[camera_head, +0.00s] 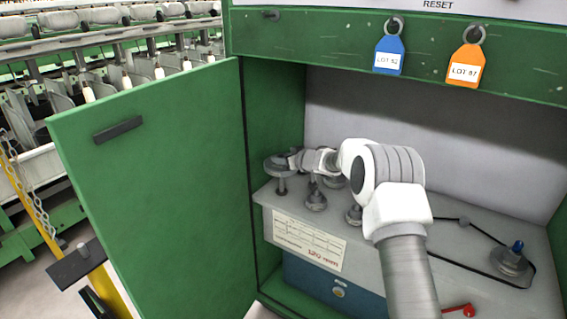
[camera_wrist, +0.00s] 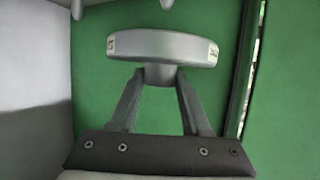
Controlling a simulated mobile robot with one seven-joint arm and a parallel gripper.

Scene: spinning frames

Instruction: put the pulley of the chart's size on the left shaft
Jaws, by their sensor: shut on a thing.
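My gripper (camera_head: 292,161) is shut on a grey pulley (camera_head: 279,163), at the left inside the open cabinet. In the wrist view the fingers (camera_wrist: 160,80) grip the hub under the wide disc (camera_wrist: 163,46). Two small labels show on its rim, too small to read. In the head view a short post (camera_head: 282,186) stands just below the held pulley; I cannot tell whether they touch. The chart (camera_head: 310,240) on the front of the grey housing bears a red 120; its small print is unreadable. I cannot make out the left shaft for certain; my arm covers part of the housing.
A belt runs around a blue-tipped pulley (camera_head: 511,260) at right. The green door (camera_head: 150,190) is open at left. Blue and orange tags (camera_head: 465,66) hang above. A red-knobbed lever (camera_head: 468,310) is low.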

